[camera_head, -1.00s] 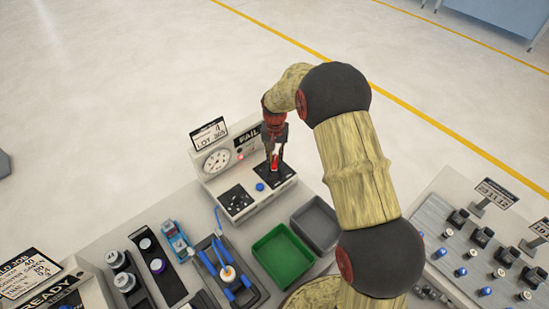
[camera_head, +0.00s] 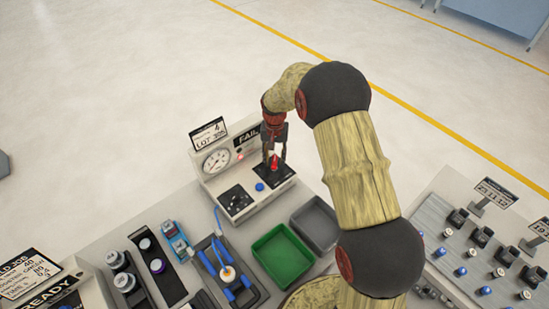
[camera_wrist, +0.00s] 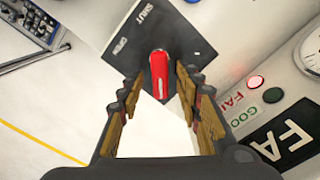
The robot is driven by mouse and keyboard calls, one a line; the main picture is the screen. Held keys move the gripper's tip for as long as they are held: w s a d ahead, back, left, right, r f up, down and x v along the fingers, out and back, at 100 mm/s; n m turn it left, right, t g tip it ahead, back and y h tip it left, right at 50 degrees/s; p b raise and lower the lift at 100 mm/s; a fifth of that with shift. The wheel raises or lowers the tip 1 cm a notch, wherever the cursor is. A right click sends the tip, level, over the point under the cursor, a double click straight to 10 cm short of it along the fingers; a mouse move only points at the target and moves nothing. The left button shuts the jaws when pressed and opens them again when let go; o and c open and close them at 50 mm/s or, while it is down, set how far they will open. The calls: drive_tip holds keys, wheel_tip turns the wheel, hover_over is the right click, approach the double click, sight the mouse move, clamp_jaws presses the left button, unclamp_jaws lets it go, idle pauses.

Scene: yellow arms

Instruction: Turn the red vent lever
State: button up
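The red vent lever (camera_wrist: 158,75) stands out from a dark plate (camera_wrist: 185,30) on the test machine. In the head view the lever (camera_head: 275,163) shows below my gripper (camera_head: 274,148). In the wrist view my gripper (camera_wrist: 158,92) is open, with one finger on each side of the lever and a gap visible on both sides. The lever's tip lies between the fingertips. The plate has a "SHUT" label and a second small label beside the lever.
The machine carries a gauge (camera_head: 217,160), a blue button (camera_head: 260,187), a lit red FAIL lamp (camera_wrist: 256,81) and a dark green GOOD lamp (camera_wrist: 273,95). A green bin (camera_head: 283,254) and a grey bin (camera_head: 316,224) stand in front. A lot sign (camera_head: 208,134) rises behind the gauge.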

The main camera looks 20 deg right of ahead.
sight(275, 161)
wheel_tip(275, 161, up, 12)
idle(0.5)
idle(0.4)
drive_tip(key=s+a+r+n+t+b, duration=0.1)
drive_tip(key=s+r+b, duration=0.3)
drive_tip(key=s, duration=1.3)
drive_tip(key=s+a+r+n+t+b, duration=0.1)
drive_tip(key=s+r+n+t+b, duration=0.2)
drive_tip(key=s, duration=1.4)
wheel_tip(275, 161, up, 4)
drive_tip(key=shift+f+n+t+b, duration=0.15)
drive_tip(key=shift+n+t+b, duration=0.2)
drive_tip(key=shift+t, duration=0.45)
